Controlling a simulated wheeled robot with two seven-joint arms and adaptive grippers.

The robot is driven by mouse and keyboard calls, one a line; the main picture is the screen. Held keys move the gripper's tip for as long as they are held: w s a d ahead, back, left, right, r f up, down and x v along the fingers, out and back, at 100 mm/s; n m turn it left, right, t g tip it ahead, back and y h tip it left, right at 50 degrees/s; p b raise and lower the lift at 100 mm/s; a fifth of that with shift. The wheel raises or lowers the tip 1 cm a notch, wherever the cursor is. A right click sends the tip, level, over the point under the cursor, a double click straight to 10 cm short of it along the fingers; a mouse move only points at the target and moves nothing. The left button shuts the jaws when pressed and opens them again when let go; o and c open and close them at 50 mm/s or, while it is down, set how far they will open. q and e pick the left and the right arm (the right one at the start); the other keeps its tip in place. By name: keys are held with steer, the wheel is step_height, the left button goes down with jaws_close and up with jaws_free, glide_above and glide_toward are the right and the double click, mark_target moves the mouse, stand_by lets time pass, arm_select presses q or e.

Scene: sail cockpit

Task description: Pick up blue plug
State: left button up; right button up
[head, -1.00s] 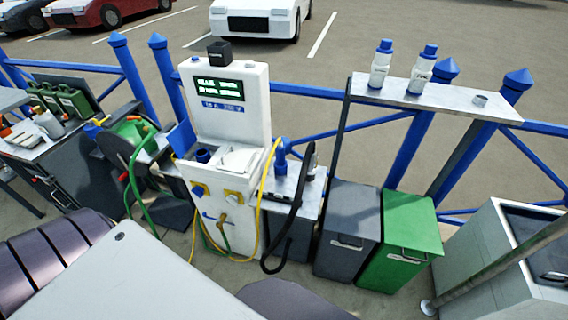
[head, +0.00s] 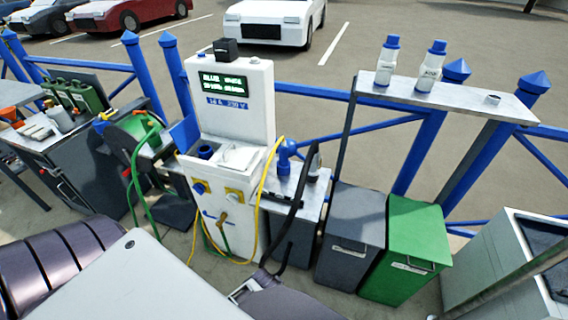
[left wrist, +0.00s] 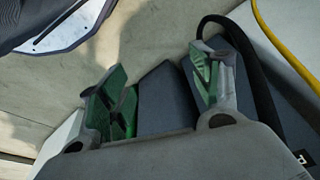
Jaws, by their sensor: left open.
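In the head view a blue plug-like piece (head: 286,157) stands upright on the small metal-topped stand, just right of the white power pedestal (head: 235,110). A yellow cable (head: 262,195) loops up close to it; I cannot tell whether they join. The pedestal also has a blue round fitting (head: 199,187) on its front and a dark blue one (head: 206,151) in its open recess. My left gripper (left wrist: 160,68) is open in the left wrist view, with no plug between its green-padded fingers. My right gripper is not in view.
A black hose (head: 291,215) hangs over the stand's front. A grey bin (head: 350,235) and green bin (head: 405,245) stand right of it. A green hose reel (head: 135,140) is at left. Blue railings (head: 330,95) run behind. A yellow cable (left wrist: 285,45) crosses the left wrist view's upper right.

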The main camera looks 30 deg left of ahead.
arm_select(q)
steer(key=w+a+r+t+b, duration=0.4)
steer(key=w+r, duration=0.6)
steer(key=r, duration=0.5)
steer(key=w+a+r+t, duration=0.1)
steer(key=w+a+r, duration=0.2)
steer(key=w, duration=0.1)
steer(key=w+a+r+n+t, duration=0.1)
steer(key=w+a+r+t, duration=0.1)
steer(key=w+a+r, duration=0.1)
steer(key=w+a+r+t+b, duration=0.1)
steer(key=w+a+r, duration=0.2)
steer(key=w+a, duration=0.2)
steer(key=shift+w+a+n+y, duration=0.1)
steer(key=shift+w+n+y, duration=0.3)
steer(key=shift+w, duration=0.05)
steer(key=w+a+r+t, duration=0.4)
steer(key=w+a+r, duration=0.3)
steer(key=a+r, duration=0.1)
steer(key=shift+w+a+r+n, duration=0.15)
steer(key=shift+a+r+n, duration=0.05)
steer(key=shift+r+n, duration=0.1)
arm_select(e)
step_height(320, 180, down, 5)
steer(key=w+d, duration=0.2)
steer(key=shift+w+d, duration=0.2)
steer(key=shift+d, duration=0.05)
arm_select(q)
steer(key=shift+w, duration=0.1)
